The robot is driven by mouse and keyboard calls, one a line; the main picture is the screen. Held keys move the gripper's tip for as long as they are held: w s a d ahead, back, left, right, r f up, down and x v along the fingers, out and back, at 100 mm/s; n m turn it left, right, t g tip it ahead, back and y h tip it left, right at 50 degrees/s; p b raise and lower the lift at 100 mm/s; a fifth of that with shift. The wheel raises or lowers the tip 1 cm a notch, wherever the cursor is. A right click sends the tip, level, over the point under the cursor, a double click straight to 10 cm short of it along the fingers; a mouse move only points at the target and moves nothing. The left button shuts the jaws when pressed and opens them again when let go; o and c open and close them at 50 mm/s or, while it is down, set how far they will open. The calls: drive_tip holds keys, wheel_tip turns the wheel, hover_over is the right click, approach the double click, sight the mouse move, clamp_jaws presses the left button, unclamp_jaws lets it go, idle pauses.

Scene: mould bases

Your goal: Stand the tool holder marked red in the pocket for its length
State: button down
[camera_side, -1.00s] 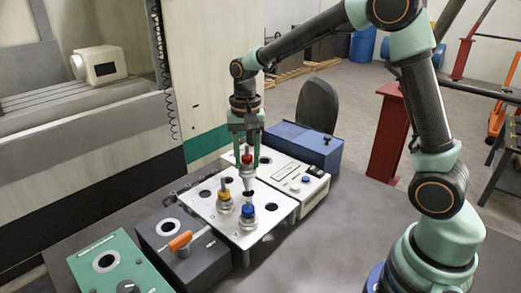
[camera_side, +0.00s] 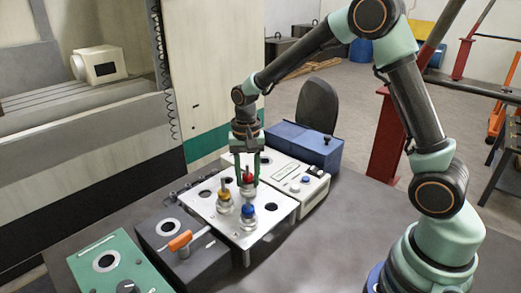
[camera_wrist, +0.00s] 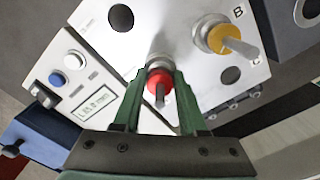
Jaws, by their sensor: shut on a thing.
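The tool holder marked red (camera_side: 248,178) is between the fingers of my gripper (camera_side: 246,172), which is shut on it. It is upright and low over the pale pocket plate (camera_side: 208,208). Its lower end is partly hidden behind the blue-marked holder, so I cannot tell how deep it sits. In the wrist view the red top (camera_wrist: 160,82) shows between the fingertips (camera_wrist: 158,103), against the plate (camera_wrist: 185,15). Open pockets show there, one at the upper left (camera_wrist: 121,17) and one beside the letter C (camera_wrist: 230,75).
Yellow (camera_side: 224,199) and blue (camera_side: 248,213) marked holders stand in the plate close by. A white gauge box with a display (camera_side: 306,179) and a blue case (camera_side: 305,145) lie behind right.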

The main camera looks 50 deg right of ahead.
drive_tip(key=shift+c, duration=1.9)
unclamp_jaws()
wheel_tip(320, 180, up, 12)
drive_tip(key=shift+r, duration=0.1)
drive_tip(key=s+d+r+n+t, duration=0.1)
drive_tip(key=s+r+n+t, duration=0.2)
drive_tip(key=s, duration=1.1)
drive_tip(key=n+t, duration=0.2)
drive_tip(key=n, duration=0.3)
drive_tip(key=shift+s+t, duration=0.25)
drive_tip(key=shift+t, duration=0.05)
